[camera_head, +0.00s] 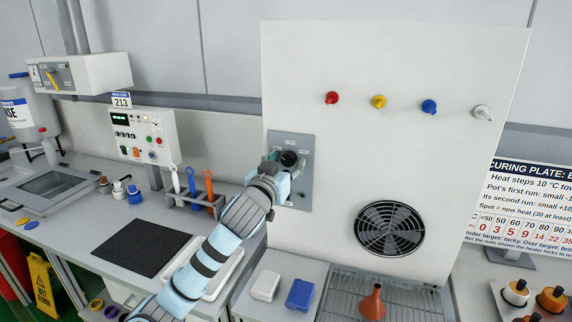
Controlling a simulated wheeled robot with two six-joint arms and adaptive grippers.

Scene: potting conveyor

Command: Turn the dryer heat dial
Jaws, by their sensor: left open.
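The dryer heat dial (289,158) is a dark round knob on a grey plate (305,145) at the left side of a large white upright panel (400,60). My left gripper (286,163) is at the dial, with its open fingers around or just in front of the knob. The fingers hide part of the dial and its markings, and I cannot tell whether they touch it. My right gripper is not in view.
Red (332,98), yellow (379,102), blue (429,107) and white knobs stick out of the panel. A round fan grille (390,228) is below them. A curing plate sign (530,205) stands at the right. A black mat (148,247) and a tool rack (192,201) are at the left.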

